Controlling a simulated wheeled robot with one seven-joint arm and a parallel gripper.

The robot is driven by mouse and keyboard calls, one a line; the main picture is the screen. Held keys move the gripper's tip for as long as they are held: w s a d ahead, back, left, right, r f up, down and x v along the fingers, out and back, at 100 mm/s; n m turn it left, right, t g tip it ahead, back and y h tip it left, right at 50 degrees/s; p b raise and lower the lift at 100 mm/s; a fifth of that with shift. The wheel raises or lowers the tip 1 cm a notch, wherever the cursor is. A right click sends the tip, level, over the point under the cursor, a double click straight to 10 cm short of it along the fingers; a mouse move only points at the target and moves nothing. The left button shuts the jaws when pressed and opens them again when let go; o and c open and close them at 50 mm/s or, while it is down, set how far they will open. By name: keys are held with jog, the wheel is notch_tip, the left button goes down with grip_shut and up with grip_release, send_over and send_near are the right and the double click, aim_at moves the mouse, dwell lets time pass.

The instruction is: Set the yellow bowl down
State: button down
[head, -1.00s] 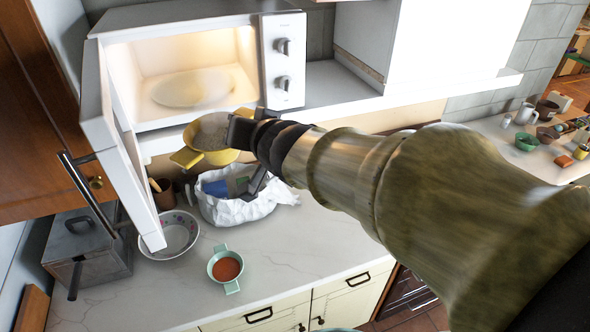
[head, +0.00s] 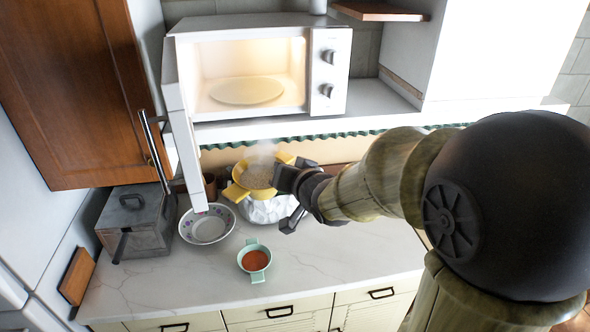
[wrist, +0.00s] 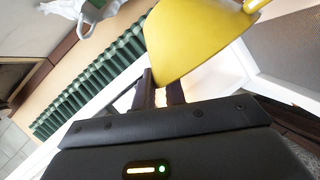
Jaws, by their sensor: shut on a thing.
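The yellow bowl (head: 257,176) has side handles and holds a greyish, steaming filling. My gripper (head: 280,178) is shut on the bowl's right side and holds it up, below and in front of the open microwave. In the wrist view the yellow bowl (wrist: 190,42) fills the top middle, its lower edge between the finger tips (wrist: 160,88). The bowl hides part of the white bag behind and below it. In the head view I cannot tell the exact gap between the bowl and the counter.
The lit microwave (head: 255,70) stands open on a shelf, its door (head: 187,130) swung out left of the bowl. A patterned bowl (head: 207,226), a green bowl of red sauce (head: 254,260), a white bag (head: 268,208) and a metal box (head: 137,222) occupy the counter (head: 330,262). The front right counter is clear.

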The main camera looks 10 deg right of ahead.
jog(key=w+d+f+h+b, duration=0.1)
jog(key=w+f+b, duration=0.15)
jog(key=f, duration=1.05)
jog(key=w+d+f+b, duration=0.1)
jog(key=w+f+b, duration=0.15)
jog(key=f, duration=0.95)
jog(key=s+d+f+m+h+b, duration=0.1)
jog(key=s+d+f, duration=0.1)
jog(key=f, duration=0.8)
jog(key=s+d+f+m+h+b, duration=0.1)
jog(key=s+d+f+b, duration=0.1)
jog(key=f, duration=0.8)
jog(key=shift+s+d+m+h+b, duration=0.3)
jog(key=shift+s+d+m, duration=0.1)
jog(key=shift+d, duration=0.05)
jog(key=shift+f, duration=0.1)
